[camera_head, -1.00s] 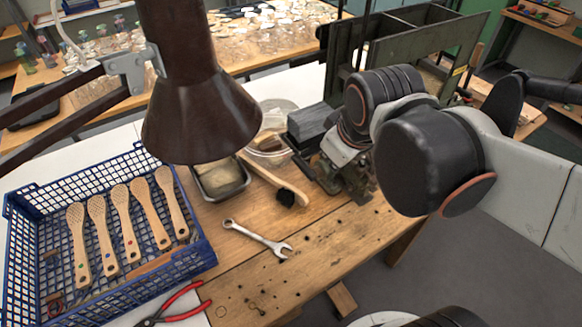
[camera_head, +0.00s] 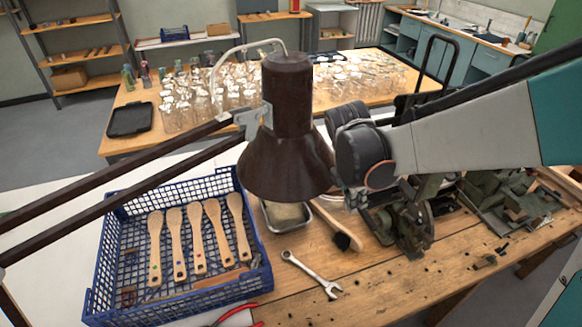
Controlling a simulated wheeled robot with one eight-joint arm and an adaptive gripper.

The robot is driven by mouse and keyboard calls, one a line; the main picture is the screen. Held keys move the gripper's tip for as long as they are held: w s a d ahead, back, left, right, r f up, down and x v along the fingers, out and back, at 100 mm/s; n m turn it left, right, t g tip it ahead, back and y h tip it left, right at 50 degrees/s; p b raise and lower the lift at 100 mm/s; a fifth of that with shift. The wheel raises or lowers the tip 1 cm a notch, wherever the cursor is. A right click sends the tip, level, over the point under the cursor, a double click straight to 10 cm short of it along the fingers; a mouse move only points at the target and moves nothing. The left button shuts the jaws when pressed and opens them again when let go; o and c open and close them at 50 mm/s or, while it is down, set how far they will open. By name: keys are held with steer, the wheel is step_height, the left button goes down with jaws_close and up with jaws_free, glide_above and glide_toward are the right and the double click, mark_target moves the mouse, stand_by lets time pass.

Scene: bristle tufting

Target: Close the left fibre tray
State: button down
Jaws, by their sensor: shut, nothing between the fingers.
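A small metal tray (camera_head: 304,222) with pale, fibre-like stuff in it sits on the bench, partly hidden under the brown lamp shade. I cannot tell whether this is the left fibre tray; no tray front or lid stands out clearly on the dark green machine (camera_head: 412,230). My gripper (camera_head: 362,203) points down at the machine's left end, just right of the lamp shade. It is shut and empty. Its fingertips are small and blend into the dark machine parts, so contact cannot be told.
The lamp (camera_head: 285,150) and its arm cross the view close to my arm. A blue crate (camera_head: 262,282) with several wooden brushes stands left.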

mark_target(379, 199)
steer(key=b+x, duration=0.2)
steer(key=x, duration=0.8)
steer(key=w+d+b, duration=0.1)
steer(key=w+d, duration=0.1)
steer(key=d, duration=0.5)
steer(key=w+d, duration=0.2)
steer(key=d, duration=0.5)
steer(key=shift+w+b, duration=0.3)
steer(key=shift+b, duration=0.05)
steer(key=shift+r, duration=0.1)
